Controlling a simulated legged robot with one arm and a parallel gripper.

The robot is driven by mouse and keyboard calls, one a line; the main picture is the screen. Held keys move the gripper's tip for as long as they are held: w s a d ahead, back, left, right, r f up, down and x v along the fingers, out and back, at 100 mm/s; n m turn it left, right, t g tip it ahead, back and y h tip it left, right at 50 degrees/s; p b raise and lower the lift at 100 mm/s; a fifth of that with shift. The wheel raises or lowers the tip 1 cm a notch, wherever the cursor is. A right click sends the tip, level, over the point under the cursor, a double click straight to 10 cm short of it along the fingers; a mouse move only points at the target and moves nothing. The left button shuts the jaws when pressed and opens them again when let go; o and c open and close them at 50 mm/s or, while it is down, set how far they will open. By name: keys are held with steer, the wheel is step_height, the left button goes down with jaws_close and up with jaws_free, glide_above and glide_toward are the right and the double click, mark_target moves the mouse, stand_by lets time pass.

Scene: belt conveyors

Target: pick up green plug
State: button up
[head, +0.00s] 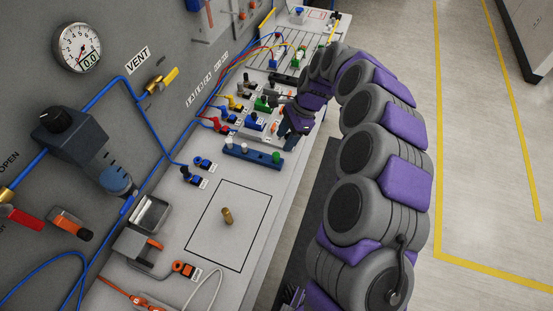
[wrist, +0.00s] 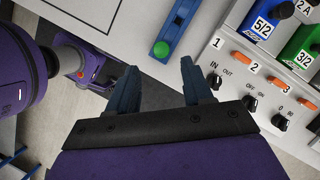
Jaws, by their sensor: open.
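The green plug (head: 276,157) stands at the right end of a small blue rack (head: 254,156) on the white bench top in the head view. In the wrist view the green plug (wrist: 161,48) shows from above as a round green top at the near end of the blue rack (wrist: 180,17). My gripper (wrist: 160,70) is open and empty, with one dark blue finger on each side of the plug's line. The plug lies just beyond the fingertips in the picture; the height gap cannot be told. In the head view my gripper (head: 286,132) is close to the rack, partly hidden by my arm.
A panel with knobs (wrist: 250,103) and orange switches lies right of the fingers in the wrist view. Blue (wrist: 265,18) and green valve blocks stand behind it. A brass peg (head: 227,216) stands in a marked square on clear bench. A grey wall with pipes rises left.

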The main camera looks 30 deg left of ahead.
mark_target(277, 154)
steer(key=b+x, duration=0.2)
steer(key=x, duration=0.7)
steer(key=shift+w+a+f, duration=0.1)
steer(key=shift+w+f, duration=0.05)
jaws_close()
stand_by(0.3)
